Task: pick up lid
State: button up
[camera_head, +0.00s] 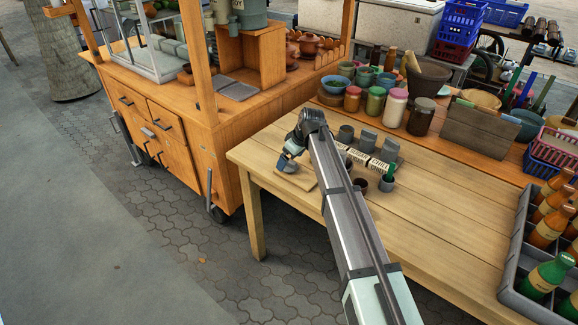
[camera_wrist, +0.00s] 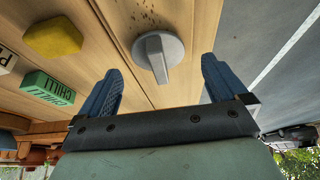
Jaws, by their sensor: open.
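A round grey lid with a raised bar handle (camera_wrist: 168,48) lies on a wooden surface in the wrist view. My gripper (camera_wrist: 162,70) is open, with its two blue fingers on either side of the lid and a gap to each. Nothing is held between the fingers. The gripper also shows in the head view (camera_head: 289,163), low over a small wooden board (camera_head: 304,185) at the table's near left corner. The lid cannot be made out there.
A yellow block (camera_wrist: 52,38) and a green lettered block (camera_wrist: 48,88) are left of the lid in the wrist view. Grey blocks (camera_head: 389,150) and small cups stand right of the gripper. Jars (camera_head: 394,108) line the back. A bottle crate (camera_head: 512,290) is at right.

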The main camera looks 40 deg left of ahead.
jog(key=shift+x, duration=1.2)
jog(key=c, duration=1.1)
jog(key=r, duration=0.9)
jog(key=shift+w+d+r, duration=0.15)
jog(key=shift+w+r, duration=0.1)
jog(key=shift+r, duration=0.05)
jog(key=shift+w+d+r+m+t, duration=0.35)
jog(key=shift+w+d, duration=0.75)
jog(key=shift+w, duration=3.5)
jog(key=shift+w+d+r+m, duration=0.1)
jog(key=shift+w+d+m, duration=0.75)
jog(key=shift+w, duration=3.7)
jog(key=shift+w+d+r+m+t, duration=0.15)
jog(key=shift+w+d, duration=1.25)
jog(key=shift+w, duration=3.2)
